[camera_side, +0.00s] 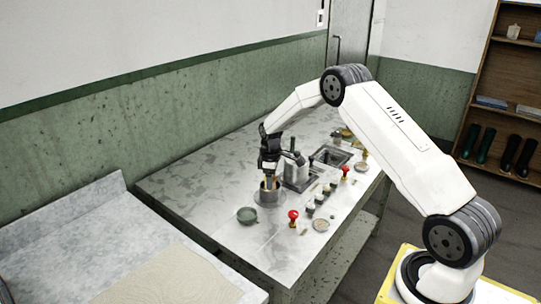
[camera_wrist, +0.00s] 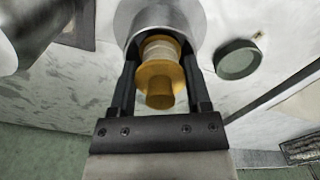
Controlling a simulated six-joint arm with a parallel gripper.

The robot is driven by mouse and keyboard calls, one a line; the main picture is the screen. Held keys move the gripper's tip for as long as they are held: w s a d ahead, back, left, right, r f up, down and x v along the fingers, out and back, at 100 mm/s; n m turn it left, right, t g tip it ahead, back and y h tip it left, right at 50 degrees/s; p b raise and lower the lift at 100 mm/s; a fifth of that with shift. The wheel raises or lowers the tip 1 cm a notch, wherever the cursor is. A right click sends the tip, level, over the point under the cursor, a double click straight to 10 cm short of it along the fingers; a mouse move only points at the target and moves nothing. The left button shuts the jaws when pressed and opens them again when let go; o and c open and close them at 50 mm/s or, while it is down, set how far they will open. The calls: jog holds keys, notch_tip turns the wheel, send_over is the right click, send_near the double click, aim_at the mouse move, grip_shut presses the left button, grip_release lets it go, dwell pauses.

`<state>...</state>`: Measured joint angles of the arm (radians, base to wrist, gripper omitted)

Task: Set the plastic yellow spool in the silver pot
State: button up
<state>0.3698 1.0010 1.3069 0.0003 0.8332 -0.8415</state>
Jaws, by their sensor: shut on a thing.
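The yellow spool (camera_wrist: 159,72) is between the two fingers of my gripper (camera_wrist: 158,68) in the wrist view. The fingers are shut on it from both sides. The silver pot (camera_wrist: 176,14) shows directly beyond the spool, its rim around the fingertips in that view. In the side view my gripper (camera_side: 270,171) points down over the silver pot (camera_side: 270,198), with a bit of the spool (camera_side: 269,183) showing at the pot's mouth. How deep the spool sits, and whether it touches the pot's bottom, is hidden.
A green-grey bowl (camera_side: 247,215) stands just left of the pot. The counter's left part is clear.

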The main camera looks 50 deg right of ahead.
jog(key=shift+f, duration=1.05)
dwell(0.5)
